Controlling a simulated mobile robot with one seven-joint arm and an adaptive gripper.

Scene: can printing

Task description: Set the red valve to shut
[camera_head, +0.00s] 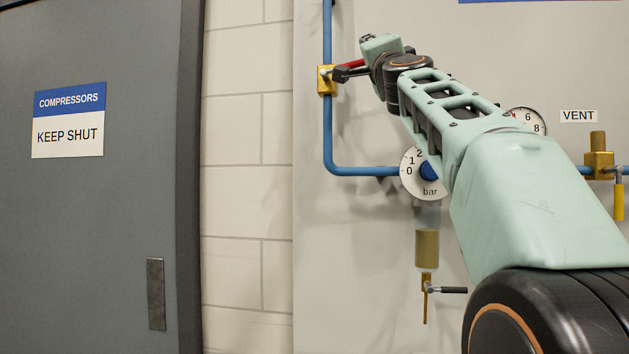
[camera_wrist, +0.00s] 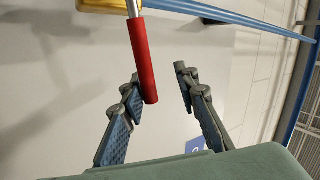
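The red valve has a brass body (camera_head: 327,80) on the vertical blue pipe at the upper middle of the head view. Its red lever (camera_head: 349,66) points right, across the pipe, and its far end is hidden by my gripper. In the wrist view the red lever (camera_wrist: 142,60) hangs down from the brass body (camera_wrist: 103,5) at the top edge. My gripper (camera_wrist: 157,86) is open. The lever's free end lies at the left fingertip, with a gap to the right finger; I cannot tell whether it touches. In the head view my gripper (camera_head: 367,67) is mostly hidden behind the wrist.
A bar gauge (camera_head: 411,186) is on the lower blue pipe, with a small black-handled valve (camera_head: 453,290) below. A second gauge (camera_head: 528,119), a VENT label (camera_head: 579,116) and a yellow-handled valve (camera_head: 618,200) are at right. A grey door (camera_head: 110,220) stands at left.

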